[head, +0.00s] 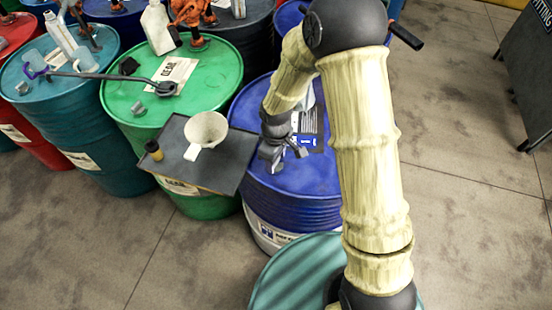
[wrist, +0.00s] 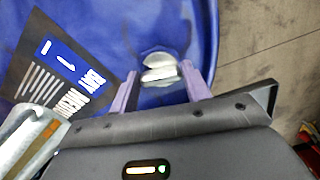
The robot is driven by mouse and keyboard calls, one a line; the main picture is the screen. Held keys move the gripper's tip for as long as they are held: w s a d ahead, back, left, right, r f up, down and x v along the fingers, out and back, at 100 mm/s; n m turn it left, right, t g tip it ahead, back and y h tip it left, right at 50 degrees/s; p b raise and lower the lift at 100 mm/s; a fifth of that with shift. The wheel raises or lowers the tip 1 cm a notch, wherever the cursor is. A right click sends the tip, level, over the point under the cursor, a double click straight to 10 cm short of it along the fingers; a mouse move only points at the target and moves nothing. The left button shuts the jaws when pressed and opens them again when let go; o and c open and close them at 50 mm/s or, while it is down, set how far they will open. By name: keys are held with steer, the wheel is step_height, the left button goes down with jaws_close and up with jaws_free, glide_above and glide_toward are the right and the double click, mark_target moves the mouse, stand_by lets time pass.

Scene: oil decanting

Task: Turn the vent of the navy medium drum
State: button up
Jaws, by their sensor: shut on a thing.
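The navy drum (head: 300,205) stands in the middle of the head view, with a blue lid and a printed label (head: 312,128) on top. My gripper (head: 277,160) points down at the near left part of this lid. In the wrist view, a small silver metal vent (wrist: 160,72) sits on the blue lid (wrist: 120,25) between the two purple fingers of my gripper (wrist: 162,80). The gripper is shut on the vent. My gripper hides the vent in the head view.
A silver cylindrical object (wrist: 30,135) shows at the wrist view's left edge. Left of the drum, a dark tray (head: 220,178) carries a white funnel-like cup (head: 208,128) and small bottle (head: 153,150). A green drum (head: 215,75) holds a long-handled tool (head: 120,78).

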steer(key=shift+m, duration=0.5)
steer(key=shift+r, duration=0.1)
steer(key=o, duration=1)
step_height(320, 180, up, 17)
steer(key=shift+r+b, duration=0.15)
steer(key=shift+b, duration=0.25)
